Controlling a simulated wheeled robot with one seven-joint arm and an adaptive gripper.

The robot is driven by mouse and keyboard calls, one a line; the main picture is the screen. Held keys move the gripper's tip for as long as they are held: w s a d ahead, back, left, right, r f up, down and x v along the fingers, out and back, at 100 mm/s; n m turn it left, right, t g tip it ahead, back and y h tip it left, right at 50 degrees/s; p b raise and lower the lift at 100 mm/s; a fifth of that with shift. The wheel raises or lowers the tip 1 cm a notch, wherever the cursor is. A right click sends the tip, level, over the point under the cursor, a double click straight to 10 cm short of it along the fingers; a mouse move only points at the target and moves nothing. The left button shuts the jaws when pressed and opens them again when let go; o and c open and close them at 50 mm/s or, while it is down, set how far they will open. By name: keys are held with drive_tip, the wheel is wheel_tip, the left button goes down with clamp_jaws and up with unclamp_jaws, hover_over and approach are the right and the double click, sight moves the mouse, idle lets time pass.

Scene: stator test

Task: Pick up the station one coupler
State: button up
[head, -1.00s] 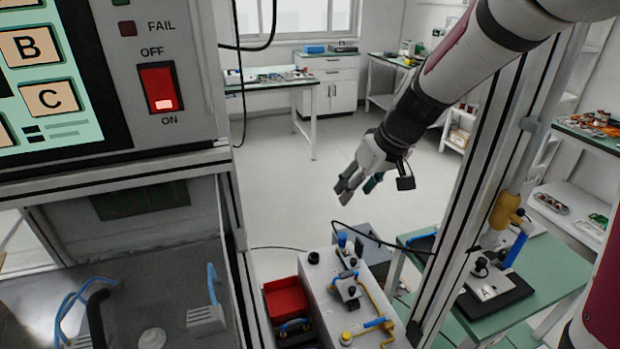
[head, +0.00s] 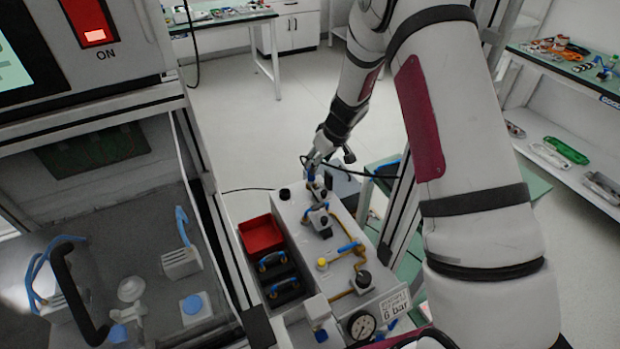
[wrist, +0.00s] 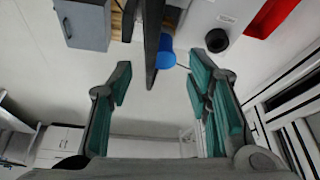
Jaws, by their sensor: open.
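My gripper (head: 313,166) is over the back end of a white box-shaped bench unit (head: 292,212). In the wrist view my gripper (wrist: 165,90) is open, with teal pads on both sides and nothing held. A blue cylindrical part (wrist: 166,52), possibly the station one coupler, shows ahead between the fingers, partly behind a dark upright bar (wrist: 151,42). In the head view the gripper and fittings overlap at that end, so I cannot tell whether they touch. A second fitting (head: 320,218) stands nearer on the unit.
A red bin (head: 261,235) and blue-handled black cases (head: 282,290) sit left of the unit. A pressure gauge (head: 361,324) and a 6 bar sign (head: 394,305) are at its near end. A black hose (head: 365,177) runs right from the gripper area.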

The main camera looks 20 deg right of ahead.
sight(310, 176)
drive_tip(key=b+x, duration=0.1)
drive_tip(key=x, duration=0.1)
drive_tip(key=b+x, duration=0.1)
drive_tip(key=x, duration=0.2)
drive_tip(key=b+x, duration=0.1)
drive_tip(key=x, duration=0.2)
drive_tip(key=shift+w+a+f, duration=0.15)
drive_tip(key=shift+w+a, duration=0.05)
drive_tip(key=shift+a, duration=0.1)
clamp_jaws()
